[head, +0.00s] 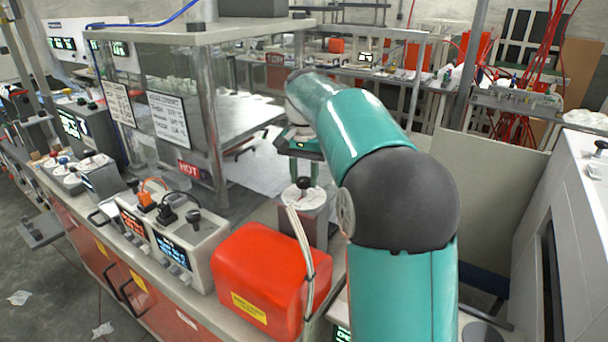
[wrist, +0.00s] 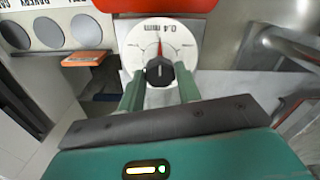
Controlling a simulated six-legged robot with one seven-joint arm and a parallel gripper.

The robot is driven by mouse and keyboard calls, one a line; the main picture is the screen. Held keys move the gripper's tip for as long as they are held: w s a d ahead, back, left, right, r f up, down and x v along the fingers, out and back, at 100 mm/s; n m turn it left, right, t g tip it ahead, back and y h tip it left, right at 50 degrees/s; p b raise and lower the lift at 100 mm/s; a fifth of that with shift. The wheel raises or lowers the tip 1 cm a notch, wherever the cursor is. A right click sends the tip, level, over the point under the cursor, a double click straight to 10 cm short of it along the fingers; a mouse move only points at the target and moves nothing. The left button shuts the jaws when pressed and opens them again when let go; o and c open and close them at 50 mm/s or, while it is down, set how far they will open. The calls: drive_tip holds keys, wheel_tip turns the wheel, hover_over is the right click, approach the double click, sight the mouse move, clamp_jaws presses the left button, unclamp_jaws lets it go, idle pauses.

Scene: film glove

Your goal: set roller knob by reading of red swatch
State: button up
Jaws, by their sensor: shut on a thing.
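A black knob (wrist: 159,72) stands on a round white dial (wrist: 136,50) in the wrist view. A red pointer mark shows on the dial above the knob, with fine scale lines around it. In the head view my gripper (head: 300,150) is at the bench, over a white dial with a dark knob (head: 303,184). I cannot make out a red swatch for certain.
A red-orange box (head: 262,275) sits in front of the dial, with pale cables beside it. Grey discs (wrist: 47,32) and an orange ledge (wrist: 84,58) show in the wrist view.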

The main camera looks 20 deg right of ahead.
sight(304, 179)
idle(0.4)
drive_tip(key=o, duration=1)
drive_tip(key=shift+c, duration=0.2)
drive_tip(key=shift+r, duration=0.1)
wheel_tip(304, 179, up, 14)
